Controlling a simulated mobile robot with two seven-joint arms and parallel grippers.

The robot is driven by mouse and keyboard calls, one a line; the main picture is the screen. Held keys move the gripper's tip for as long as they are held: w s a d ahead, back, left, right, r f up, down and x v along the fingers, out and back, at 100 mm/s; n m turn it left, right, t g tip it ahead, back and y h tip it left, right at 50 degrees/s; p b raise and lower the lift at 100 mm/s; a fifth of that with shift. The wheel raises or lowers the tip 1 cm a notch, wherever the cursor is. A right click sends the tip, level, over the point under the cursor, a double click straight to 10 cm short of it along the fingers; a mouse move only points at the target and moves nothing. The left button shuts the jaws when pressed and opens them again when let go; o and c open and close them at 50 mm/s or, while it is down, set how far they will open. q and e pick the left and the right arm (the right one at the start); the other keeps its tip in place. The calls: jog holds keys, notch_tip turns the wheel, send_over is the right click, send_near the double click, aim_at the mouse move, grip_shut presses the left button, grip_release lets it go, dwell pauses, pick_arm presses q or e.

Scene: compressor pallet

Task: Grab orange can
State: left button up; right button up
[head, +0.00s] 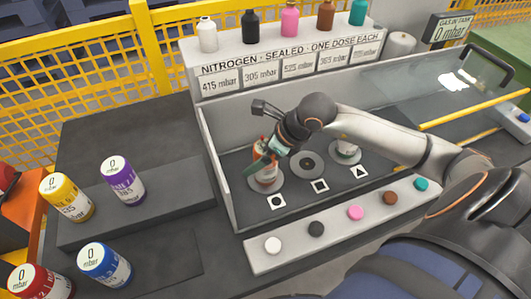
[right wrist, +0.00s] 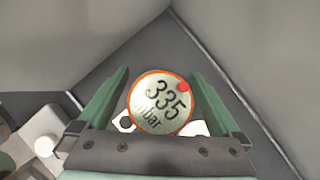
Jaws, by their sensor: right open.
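The orange can (head: 265,173) stands upright on the left round pad, above the circle mark, inside the clear-walled bay. Its top, reading 335 mbar with an orange rim and a red dot, shows in the right wrist view (right wrist: 158,105). My right gripper (head: 268,154) is over the can and partly hides it. In the right wrist view the open green fingers (right wrist: 159,80) lie on either side of the can top, with a visible gap on both sides. My left gripper is not in view.
The middle pad (head: 307,166) is empty. Yellow (head: 66,197), purple (head: 123,181), blue (head: 104,264) and red (head: 39,284) cans stand at left. A strip of coloured buttons (head: 316,229) lies in front.

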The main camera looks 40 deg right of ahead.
grip_shut()
dwell(0.8)
